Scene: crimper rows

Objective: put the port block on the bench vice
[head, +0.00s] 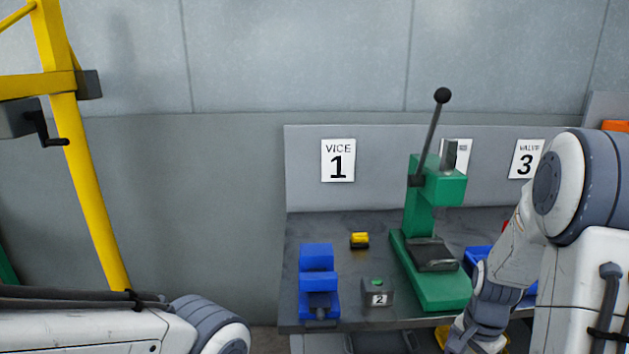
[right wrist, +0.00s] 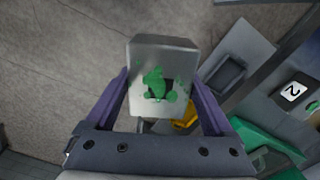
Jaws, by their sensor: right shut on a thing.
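The port block (right wrist: 160,60) is a grey block with green, irregular markings around a dark opening. My right gripper (right wrist: 162,100) is shut on it, with a purple finger at each side. In the head view my right wrist hangs in front of the bench at the lower right, and the block cannot be made out there. The bench vice (head: 319,283) is blue and stands at the bench's left end, below the sign VICE 1. Its jaws look empty. The block is apart from the vice. My left gripper is outside the view; only its arm shows.
A green press (head: 440,270) with a raised lever stands right of the vice. Between them are a grey box with a green button (head: 377,291) and a small yellow-and-black block (head: 359,240). A blue bin (head: 477,257) is partly hidden by my right arm.

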